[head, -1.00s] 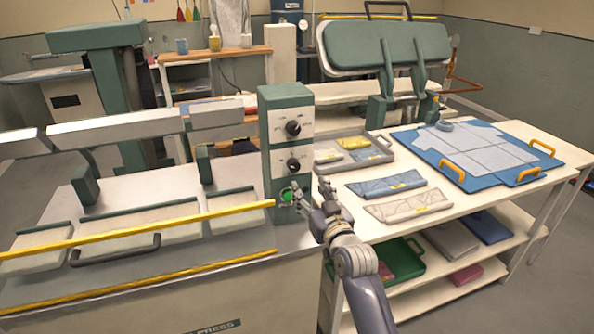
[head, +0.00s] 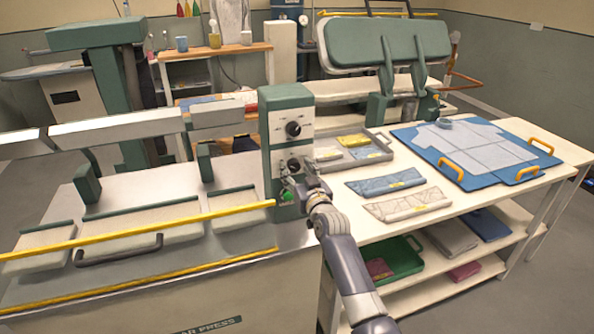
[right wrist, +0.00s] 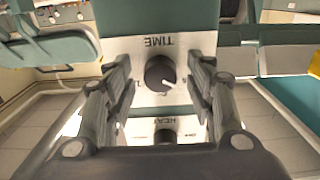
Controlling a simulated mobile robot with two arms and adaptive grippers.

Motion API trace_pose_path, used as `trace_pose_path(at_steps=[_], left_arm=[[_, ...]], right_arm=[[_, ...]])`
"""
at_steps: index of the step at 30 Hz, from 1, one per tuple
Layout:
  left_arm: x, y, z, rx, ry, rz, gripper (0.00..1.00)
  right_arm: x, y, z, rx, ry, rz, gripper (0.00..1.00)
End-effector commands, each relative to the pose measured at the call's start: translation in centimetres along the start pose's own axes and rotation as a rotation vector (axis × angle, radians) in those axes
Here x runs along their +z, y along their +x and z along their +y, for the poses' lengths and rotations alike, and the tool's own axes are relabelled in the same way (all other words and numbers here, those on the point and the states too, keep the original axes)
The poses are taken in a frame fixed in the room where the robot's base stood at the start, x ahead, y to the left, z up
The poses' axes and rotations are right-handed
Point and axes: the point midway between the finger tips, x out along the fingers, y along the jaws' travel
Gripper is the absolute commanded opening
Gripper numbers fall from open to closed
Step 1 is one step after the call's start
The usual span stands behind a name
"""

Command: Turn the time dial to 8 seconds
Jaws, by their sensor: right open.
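The control box (head: 287,110) on the press has two black dials on white plates. The lower one is the time dial (head: 294,165), partly covered by my gripper in the head view. In the upside-down right wrist view, the time dial (right wrist: 160,73) has the word TIME beside it and a white pointer mark. The scale figures are too small to read. My right gripper (head: 299,179) is open in front of the time dial. In the right wrist view its fingers (right wrist: 161,80) stand on either side of the dial, with gaps showing. My left gripper is out of view.
The heat dial (head: 293,129) sits above the time dial. A green button (head: 287,195) is just below my gripper. A yellow bar (head: 130,236) runs along the press front. The table at right holds a grey tray (head: 389,147), folded garments and a blue board (head: 415,139).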

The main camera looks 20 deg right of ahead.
Motion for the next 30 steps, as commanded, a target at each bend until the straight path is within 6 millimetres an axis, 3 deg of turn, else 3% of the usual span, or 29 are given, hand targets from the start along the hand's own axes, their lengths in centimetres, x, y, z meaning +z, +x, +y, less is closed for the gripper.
trace_pose_path(at_steps=[9,11,15,30], left_arm=[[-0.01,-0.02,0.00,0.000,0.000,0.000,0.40],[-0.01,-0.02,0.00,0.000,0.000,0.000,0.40],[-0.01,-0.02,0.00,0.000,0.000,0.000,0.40],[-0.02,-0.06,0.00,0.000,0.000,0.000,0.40]], right_arm=[[-0.06,0.16,0.00,0.000,-0.001,0.001,0.50],[-0.06,0.16,0.00,0.000,0.000,0.001,0.39],[-0.05,0.15,0.00,0.000,0.000,0.001,0.07],[-0.03,0.14,-0.03,0.000,0.084,0.001,0.06]])
